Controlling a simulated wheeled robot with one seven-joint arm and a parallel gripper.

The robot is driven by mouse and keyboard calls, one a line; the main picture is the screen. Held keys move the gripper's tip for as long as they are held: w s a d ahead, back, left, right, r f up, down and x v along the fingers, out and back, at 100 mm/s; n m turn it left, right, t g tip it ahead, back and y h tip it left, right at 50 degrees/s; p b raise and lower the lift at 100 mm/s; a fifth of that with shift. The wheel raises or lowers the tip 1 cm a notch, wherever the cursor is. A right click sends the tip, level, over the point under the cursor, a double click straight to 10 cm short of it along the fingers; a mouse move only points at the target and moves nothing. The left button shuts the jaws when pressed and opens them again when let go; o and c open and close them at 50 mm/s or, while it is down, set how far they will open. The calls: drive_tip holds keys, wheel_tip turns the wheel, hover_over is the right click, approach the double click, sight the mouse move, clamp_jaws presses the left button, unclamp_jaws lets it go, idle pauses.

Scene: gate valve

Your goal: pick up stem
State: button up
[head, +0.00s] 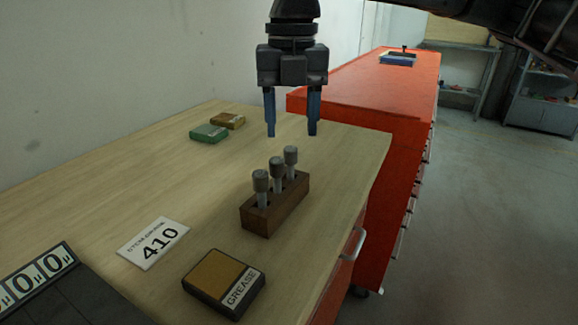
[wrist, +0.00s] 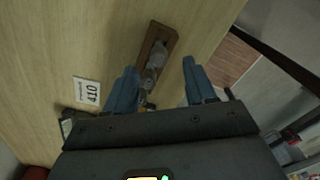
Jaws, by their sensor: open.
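Three grey metal stems (head: 276,172) with thick heads stand upright in a row in a brown wooden block (head: 272,209) on the wooden table. My gripper (head: 292,134) points down with its blue fingers apart and empty. In the head view it is above and beyond the block. In the wrist view my gripper (wrist: 160,78) shows its two fingers, with the block (wrist: 166,34) and stems (wrist: 155,62) between and beyond them. The stems overlap there, so single ones are hard to tell apart. No finger visibly touches a stem.
A card reading 410 (head: 154,243) and a grease tin (head: 224,283) lie nearer on the table (head: 120,170). A dark tray with number tiles (head: 38,277) is at the lower left. Green (head: 208,133) and brown (head: 228,120) boxes lie behind. A red cabinet (head: 360,95) adjoins the table.

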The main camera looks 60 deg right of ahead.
sight(291, 148)
wheel_tip(291, 148, down, 6)
drive_tip(key=shift+f, duration=0.1)
idle(0.4)
clamp_jaws()
idle(0.3)
